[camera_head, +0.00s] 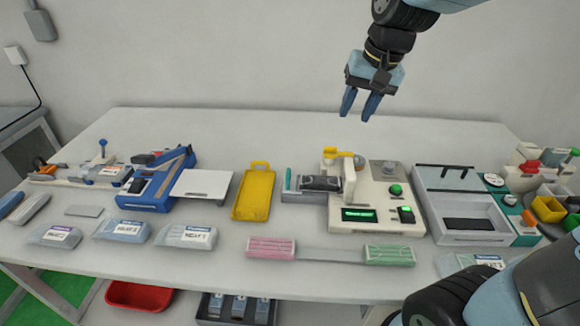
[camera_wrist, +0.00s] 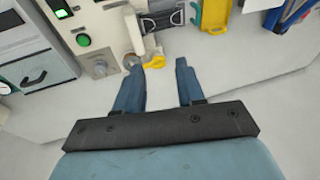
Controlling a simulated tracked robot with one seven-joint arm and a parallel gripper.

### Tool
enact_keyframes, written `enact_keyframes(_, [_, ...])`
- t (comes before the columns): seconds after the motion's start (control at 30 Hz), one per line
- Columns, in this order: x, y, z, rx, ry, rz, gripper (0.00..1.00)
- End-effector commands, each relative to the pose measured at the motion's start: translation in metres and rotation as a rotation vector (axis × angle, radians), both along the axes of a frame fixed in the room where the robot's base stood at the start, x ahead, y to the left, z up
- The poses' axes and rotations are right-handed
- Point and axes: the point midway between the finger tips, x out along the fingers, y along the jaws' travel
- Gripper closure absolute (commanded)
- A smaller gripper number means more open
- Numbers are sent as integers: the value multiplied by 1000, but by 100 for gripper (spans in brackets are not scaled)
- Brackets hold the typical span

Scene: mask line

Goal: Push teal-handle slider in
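The teal handle (camera_head: 288,180) stands upright at the left end of a grey slider (camera_head: 305,196). The slider sticks out from the left side of the cream machine (camera_head: 385,216) and carries a dark item (camera_head: 321,184). My gripper (camera_head: 358,108) is open and empty, raised above the back of the table, behind and above the machine. Its two blue fingers also show apart in the wrist view (camera_wrist: 158,80), clear of the slider.
A yellow part (camera_head: 338,153) tops the machine beside a cream upright post (camera_head: 348,182). A yellow tray (camera_head: 254,191) stands left of the slider, with a gap between. A grey lidded box (camera_head: 468,205) stands right. The table's back strip (camera_head: 250,125) is clear.

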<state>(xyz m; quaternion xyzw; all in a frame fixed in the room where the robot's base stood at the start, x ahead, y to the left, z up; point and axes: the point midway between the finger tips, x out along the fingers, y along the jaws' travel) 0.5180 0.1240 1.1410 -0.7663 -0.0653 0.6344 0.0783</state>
Motion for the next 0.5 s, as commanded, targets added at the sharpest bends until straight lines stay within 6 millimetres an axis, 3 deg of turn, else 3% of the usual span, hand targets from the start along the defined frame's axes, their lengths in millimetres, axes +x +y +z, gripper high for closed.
enact_keyframes(0.3, [35, 75, -41, 5, 131, 1, 62])
enact_keyframes(0.5, [44, 105, -60, -3, 175, -5, 62])
